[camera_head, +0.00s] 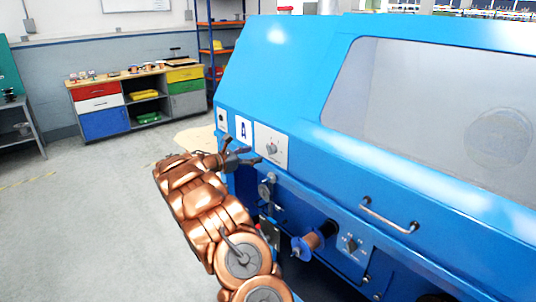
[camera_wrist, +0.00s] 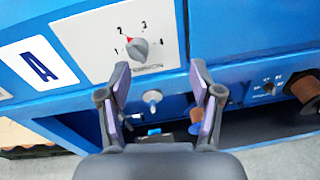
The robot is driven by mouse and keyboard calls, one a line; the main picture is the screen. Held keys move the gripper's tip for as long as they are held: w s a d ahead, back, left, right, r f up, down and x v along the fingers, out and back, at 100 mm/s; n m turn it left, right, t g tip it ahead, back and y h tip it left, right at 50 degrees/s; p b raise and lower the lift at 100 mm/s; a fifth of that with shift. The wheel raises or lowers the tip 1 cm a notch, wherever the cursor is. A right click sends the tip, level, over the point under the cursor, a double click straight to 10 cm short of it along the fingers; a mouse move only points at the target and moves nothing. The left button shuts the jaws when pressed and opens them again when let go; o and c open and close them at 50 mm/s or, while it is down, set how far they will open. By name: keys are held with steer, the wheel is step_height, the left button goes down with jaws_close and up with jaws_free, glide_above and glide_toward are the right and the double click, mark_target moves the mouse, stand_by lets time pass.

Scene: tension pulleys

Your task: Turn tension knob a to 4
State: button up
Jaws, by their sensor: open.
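Tension knob a (camera_head: 271,148) is a grey knob on a white plate, beside a white label with a blue A (camera_head: 243,130). In the wrist view the knob (camera_wrist: 140,50) sits among the numbers 1 to 4, and its red mark points up and left, near 2. My gripper (camera_head: 245,153) is close to the panel, just left of the knob plate. In the wrist view my gripper (camera_wrist: 160,72) is open with nothing between its fingers. The knob shows beyond and above the left fingertip, not between the fingers. I see no clear contact with it.
A second knob plate (camera_head: 351,246) is lower on the blue machine (camera_head: 300,60), near a copper-coloured spool (camera_head: 318,236). A metal handle (camera_head: 390,217) sticks out at right. Small fittings (camera_head: 267,190) lie below the knob. The floor (camera_head: 80,220) at left is clear.

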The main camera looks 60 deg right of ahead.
steer(key=n+h, duration=0.2)
glide_toward(271, 149)
steer(key=d, duration=0.1)
steer(key=shift+f+p+x, duration=0.2)
steer(key=shift+p+x, duration=0.15)
steer(key=shift+x, duration=1.6)
steer(key=shift+f+p+x, duration=0.2)
steer(key=shift+p+x, duration=0.15)
steer(key=shift+x, duration=1.65)
steer(key=shift+w, duration=0.15)
steer(key=shift+c, duration=0.2)
steer(key=c, duration=1.1)
